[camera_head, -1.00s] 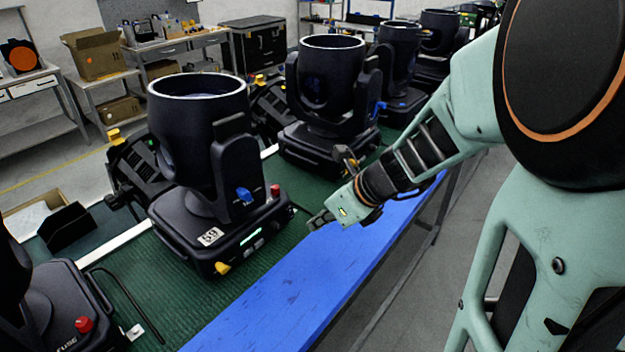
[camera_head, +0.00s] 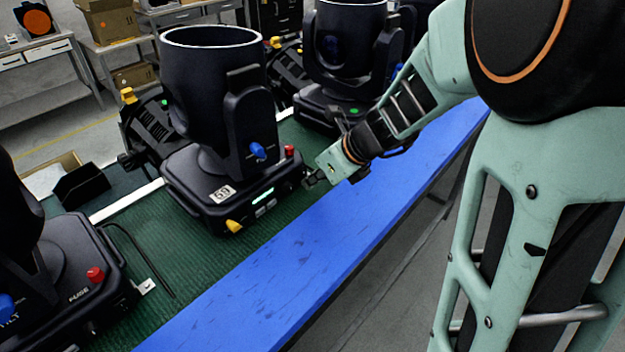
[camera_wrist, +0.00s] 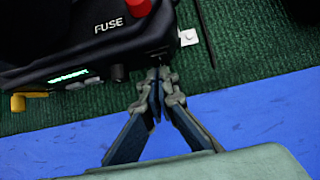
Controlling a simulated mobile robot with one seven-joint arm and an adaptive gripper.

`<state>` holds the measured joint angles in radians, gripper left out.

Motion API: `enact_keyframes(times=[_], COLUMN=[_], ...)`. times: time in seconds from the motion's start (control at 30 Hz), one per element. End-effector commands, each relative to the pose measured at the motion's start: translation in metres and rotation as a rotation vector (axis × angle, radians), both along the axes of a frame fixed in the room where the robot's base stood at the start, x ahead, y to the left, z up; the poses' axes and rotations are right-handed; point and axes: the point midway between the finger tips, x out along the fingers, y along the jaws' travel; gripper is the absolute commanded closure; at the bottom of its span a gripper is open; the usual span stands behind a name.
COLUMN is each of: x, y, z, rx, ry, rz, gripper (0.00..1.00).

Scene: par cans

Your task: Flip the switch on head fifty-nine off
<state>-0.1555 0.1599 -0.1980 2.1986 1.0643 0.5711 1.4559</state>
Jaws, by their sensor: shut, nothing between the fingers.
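Head fifty-nine (camera_head: 215,110) is a black moving-head lamp standing upright, with a white "59" label (camera_head: 222,194) on its base. A lit green display (camera_head: 263,195) shows on the base's front; it also glows in the wrist view (camera_wrist: 68,77). A red fuse cap (camera_wrist: 138,7) sits on top near the right corner. A small black knob (camera_wrist: 118,73) is on the front face. My gripper (camera_head: 310,181) is shut and empty at the base's right front corner; in the wrist view its fingertips (camera_wrist: 160,76) are close against that corner. Contact is unclear. I cannot clearly make out the switch.
A yellow knob (camera_head: 233,226) sticks out at the base's lower front. Another head (camera_head: 50,270) stands at left, and one (camera_head: 345,60) behind right. The blue strip (camera_head: 290,260) along the table's front edge is clear. A white piece (camera_wrist: 188,37) lies beside the base.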

Motion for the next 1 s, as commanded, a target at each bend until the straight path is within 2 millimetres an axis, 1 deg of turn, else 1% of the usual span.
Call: enact_keyframes(times=[0.03,0.23,0.27,0.57,0.83,1.0], x=[0.0,0.003,0.003,0.003,0.004,0.004], y=[0.0,0.003,0.003,0.003,0.003,0.003], z=[-0.005,-0.01,-0.004,0.001,0.014,0.015], rx=[0.007,0.046,0.044,0.042,0.043,0.043], ry=[-0.006,-0.045,-0.042,-0.041,-0.043,-0.043], rz=[-0.001,-0.002,-0.002,-0.001,0.0,0.0], gripper=[1.0,1.0,1.0,1.0,1.0,1.0])
